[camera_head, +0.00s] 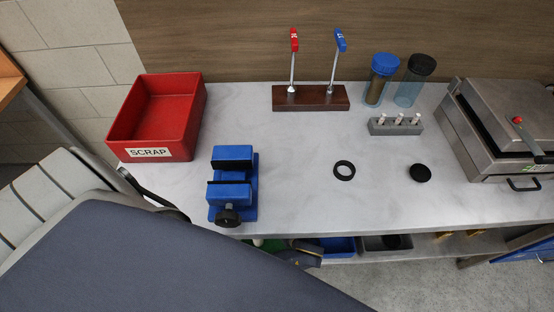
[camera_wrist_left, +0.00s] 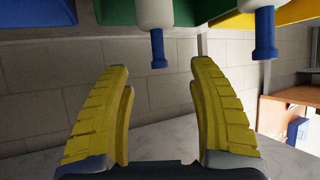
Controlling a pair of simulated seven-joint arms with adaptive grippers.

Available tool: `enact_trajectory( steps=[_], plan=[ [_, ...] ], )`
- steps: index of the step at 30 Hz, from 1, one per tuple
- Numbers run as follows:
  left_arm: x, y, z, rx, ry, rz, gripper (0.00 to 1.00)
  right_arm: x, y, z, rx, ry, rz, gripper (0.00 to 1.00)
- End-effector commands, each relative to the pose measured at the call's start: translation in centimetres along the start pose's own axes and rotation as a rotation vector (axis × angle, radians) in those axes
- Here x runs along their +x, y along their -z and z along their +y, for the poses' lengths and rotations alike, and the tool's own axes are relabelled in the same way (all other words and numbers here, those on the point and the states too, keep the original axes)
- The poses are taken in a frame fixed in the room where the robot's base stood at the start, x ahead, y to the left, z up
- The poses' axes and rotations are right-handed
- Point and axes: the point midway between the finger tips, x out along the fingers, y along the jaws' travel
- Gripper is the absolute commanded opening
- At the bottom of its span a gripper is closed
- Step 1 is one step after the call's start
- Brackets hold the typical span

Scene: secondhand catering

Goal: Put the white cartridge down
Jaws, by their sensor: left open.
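My left gripper (camera_wrist_left: 158,68) shows in the left wrist view with its two yellow ribbed fingers wide apart and nothing between them. Beyond and above the fingers, a white cylinder with a blue lower end (camera_wrist_left: 157,22) hangs in front of a green part. A second white cylinder with a blue lower end (camera_wrist_left: 265,30) hangs to the right, by a yellow part. Both are cut off at the top, and I cannot tell whether either is the white cartridge. No clear white cartridge shows on the bench in the head view. My right gripper is not in view.
The bench (camera_head: 290,185) holds a red SCRAP bin (camera_head: 190,125), a blue vise (camera_head: 233,192), a lever stand (camera_head: 310,98), two capped cups (camera_head: 380,80), a grey peg block (camera_head: 395,126), a black ring (camera_head: 344,170), a black disc (camera_head: 420,173) and a metal press (camera_head: 500,120). The front middle is clear.

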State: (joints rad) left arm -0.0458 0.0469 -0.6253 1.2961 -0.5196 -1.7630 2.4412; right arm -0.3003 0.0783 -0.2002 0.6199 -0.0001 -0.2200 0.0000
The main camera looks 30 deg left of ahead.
Motion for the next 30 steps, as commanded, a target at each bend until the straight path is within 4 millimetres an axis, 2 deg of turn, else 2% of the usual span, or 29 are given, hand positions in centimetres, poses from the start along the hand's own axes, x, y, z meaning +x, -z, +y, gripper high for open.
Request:
enact_trajectory(
  steps=[6,13,21,30],
  plan=[
    [-4.2,-0.1,0.0,-0.003,0.001,-0.004,0.60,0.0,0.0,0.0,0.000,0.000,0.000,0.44],
    [-7.4,0.0,0.0,-0.002,0.001,-0.001,0.60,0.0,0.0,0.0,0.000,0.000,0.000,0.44],
    [-9.0,0.1,0.0,-0.001,0.001,0.001,0.60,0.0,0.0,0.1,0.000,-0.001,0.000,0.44],
    [-9.2,0.1,0.0,-0.001,0.000,0.002,0.60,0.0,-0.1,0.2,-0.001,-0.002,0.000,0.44]
  ],
)
